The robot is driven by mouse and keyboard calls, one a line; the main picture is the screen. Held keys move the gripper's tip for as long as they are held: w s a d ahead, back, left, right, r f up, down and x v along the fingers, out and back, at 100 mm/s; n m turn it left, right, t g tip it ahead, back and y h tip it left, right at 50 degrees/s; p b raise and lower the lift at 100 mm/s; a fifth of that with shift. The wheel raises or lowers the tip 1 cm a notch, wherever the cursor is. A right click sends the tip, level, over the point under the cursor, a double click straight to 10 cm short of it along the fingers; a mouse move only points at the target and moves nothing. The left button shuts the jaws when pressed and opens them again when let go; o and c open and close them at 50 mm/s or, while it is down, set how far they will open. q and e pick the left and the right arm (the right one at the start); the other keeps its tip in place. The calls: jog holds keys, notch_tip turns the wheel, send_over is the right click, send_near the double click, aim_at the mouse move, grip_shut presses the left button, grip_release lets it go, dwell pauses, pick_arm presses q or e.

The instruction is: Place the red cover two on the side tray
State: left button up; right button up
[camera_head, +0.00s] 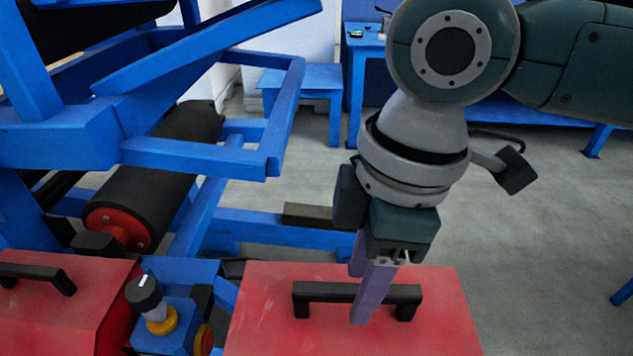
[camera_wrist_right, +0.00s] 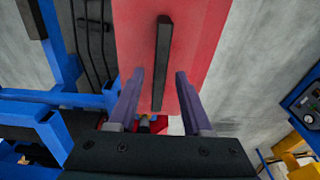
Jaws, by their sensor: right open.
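A red cover (camera_head: 265,320) with a black bar handle (camera_head: 325,291) lies in front of me, low in the head view. In the right wrist view the same red cover (camera_wrist_right: 205,30) runs down the middle, with its handle (camera_wrist_right: 161,60) lengthwise. My right gripper (camera_head: 360,299) is open at the handle. Its two purple fingers are on either side of the handle, which shows between them in the right wrist view (camera_wrist_right: 160,75). I cannot tell whether they touch it. A second red cover (camera_head: 85,305) with a black handle is at the lower left. I cannot identify the side tray for certain.
A blue frame (camera_head: 210,150) with a black roller (camera_head: 150,190) stands at left. A blue block with a black knob (camera_head: 146,296) sits between the covers. A low blue table (camera_head: 305,76) is at the back. Grey floor (camera_head: 540,220) is open at right.

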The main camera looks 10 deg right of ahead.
notch_tip(320, 180, up, 12)
jog(key=d, duration=0.2)
jog(key=s+a+f+m+t+y, duration=0.2)
jog(key=s+a+f+m+y, duration=0.1)
jog(key=s+a+f+m, duration=0.25)
jog(key=s+d+f+m+h, duration=0.2)
jog(key=s+d+f+m, duration=0.1)
jog(key=d, duration=0.3)
jog(key=s+d+f+m+t+h, duration=0.1)
jog(key=s+d+f+m+h, duration=0.1)
jog(key=s+d+f+m, duration=0.1)
jog(key=s+d+m, duration=0.1)
jog(key=s+d, duration=0.1)
jog(key=d, duration=0.1)
jog(key=shift+s+f, duration=0.2)
jog(key=shift+f, duration=0.05)
dwell(0.6)
